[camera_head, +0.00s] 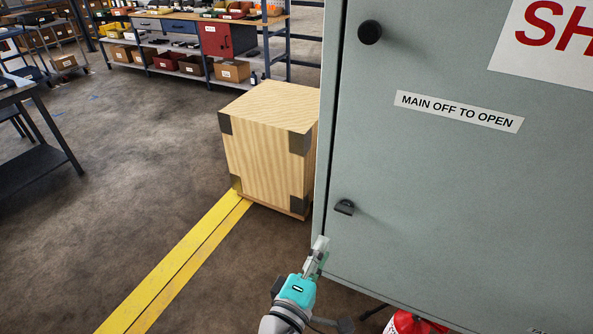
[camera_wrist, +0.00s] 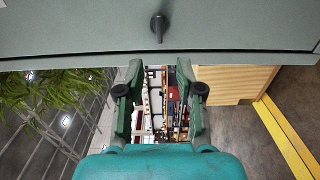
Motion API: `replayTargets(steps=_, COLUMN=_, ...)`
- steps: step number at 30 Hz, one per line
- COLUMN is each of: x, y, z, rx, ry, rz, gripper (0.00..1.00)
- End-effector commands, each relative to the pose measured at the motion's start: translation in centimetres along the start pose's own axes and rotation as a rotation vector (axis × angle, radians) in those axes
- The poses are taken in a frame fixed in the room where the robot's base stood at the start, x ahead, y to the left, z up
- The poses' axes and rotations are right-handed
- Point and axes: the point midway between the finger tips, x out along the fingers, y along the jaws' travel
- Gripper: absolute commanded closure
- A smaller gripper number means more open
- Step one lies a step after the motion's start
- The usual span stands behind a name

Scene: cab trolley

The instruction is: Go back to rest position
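My gripper (camera_head: 319,245) is at the lower middle of the head view, close to the lower left edge of a grey-green cabinet (camera_head: 440,200). In the wrist view my gripper (camera_wrist: 158,72) has its two green fingers apart with nothing between them. The cabinet's underside edge and door face (camera_wrist: 90,30) fill the top of that view. A black knob (camera_wrist: 159,25) sticks out of it just beyond the fingertips, apart from them. In the head view the door looks closed, with a black knob (camera_head: 369,32) above and a small black latch (camera_head: 344,206) below.
A wooden crate (camera_head: 262,155) stands on the floor left of the cabinet, by a yellow floor line (camera_head: 180,265). A red extinguisher (camera_head: 408,323) is below the cabinet. A shelf bench (camera_head: 190,30) is at the back. Open floor lies to the left.

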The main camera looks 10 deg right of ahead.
Motion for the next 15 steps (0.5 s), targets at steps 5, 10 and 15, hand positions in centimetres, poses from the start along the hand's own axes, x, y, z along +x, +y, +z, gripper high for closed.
replayTargets(steps=5, x=0.1, y=-0.7, z=0.3, rx=-0.002, ry=0.014, rz=-0.008, gripper=0.64)
replayTargets(steps=10, x=0.3, y=-4.5, z=1.8, rx=0.006, ry=0.107, rz=-0.060, gripper=0.64)
replayTargets(steps=15, x=-0.5, y=-9.7, z=4.3, rx=0.060, ry=0.240, rz=-0.162, gripper=0.64)
